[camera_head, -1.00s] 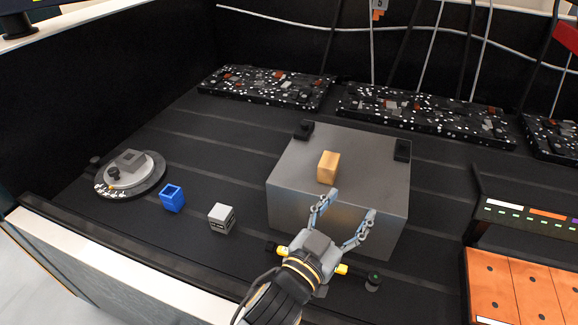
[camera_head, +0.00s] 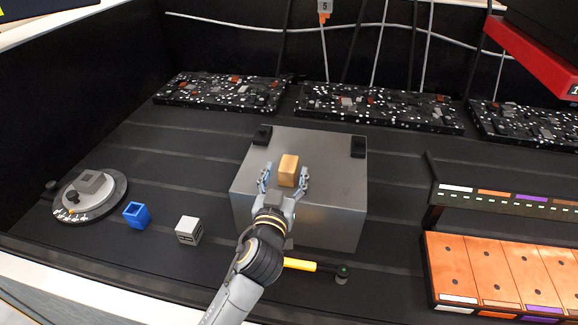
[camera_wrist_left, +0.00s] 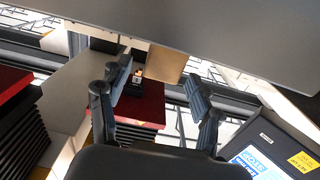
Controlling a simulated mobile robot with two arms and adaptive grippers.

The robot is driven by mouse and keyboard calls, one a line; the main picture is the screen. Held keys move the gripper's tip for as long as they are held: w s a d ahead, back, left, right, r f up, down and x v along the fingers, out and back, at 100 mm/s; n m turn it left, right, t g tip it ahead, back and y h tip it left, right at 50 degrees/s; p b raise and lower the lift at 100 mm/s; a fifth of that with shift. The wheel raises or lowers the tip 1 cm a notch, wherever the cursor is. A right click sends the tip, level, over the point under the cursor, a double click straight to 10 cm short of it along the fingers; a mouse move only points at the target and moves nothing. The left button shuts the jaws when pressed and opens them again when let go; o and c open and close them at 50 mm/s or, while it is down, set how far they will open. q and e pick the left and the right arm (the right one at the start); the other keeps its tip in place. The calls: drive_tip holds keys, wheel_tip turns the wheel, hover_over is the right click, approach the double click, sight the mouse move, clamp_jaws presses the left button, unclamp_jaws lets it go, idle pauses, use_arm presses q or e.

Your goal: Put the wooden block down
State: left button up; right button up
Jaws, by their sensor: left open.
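The wooden block (camera_head: 288,170) is a small tan block standing upright on top of the grey metal box (camera_head: 325,170). My left gripper (camera_head: 285,179) is open, with one finger on each side of the block. I cannot tell whether either finger touches it. In the left wrist view the block (camera_wrist_left: 165,64) appears against the grey surface (camera_wrist_left: 215,35), ahead of and between the spread fingers of my left gripper (camera_wrist_left: 158,95). My right gripper is not in view.
A blue open cube (camera_head: 137,215), a grey cube (camera_head: 188,230) and a round grey dial plate (camera_head: 90,195) lie left of the box. A yellow-handled lever (camera_head: 300,264) is in front. Orange panels (camera_head: 490,265) stand at the right. Speckled boards (camera_head: 380,108) line the back.

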sight(289, 160)
use_arm(q)
drive_tip(key=w, duration=0.1)
drive_tip(key=w+p, duration=0.1)
drive_tip(key=w, duration=0.2)
drive_tip(key=shift+w+d+p, duration=0.15)
drive_tip(key=shift+d+p, duration=0.2)
drive_tip(key=shift+w+d, duration=0.1)
drive_tip(key=shift+w, duration=0.15)
clamp_jaws()
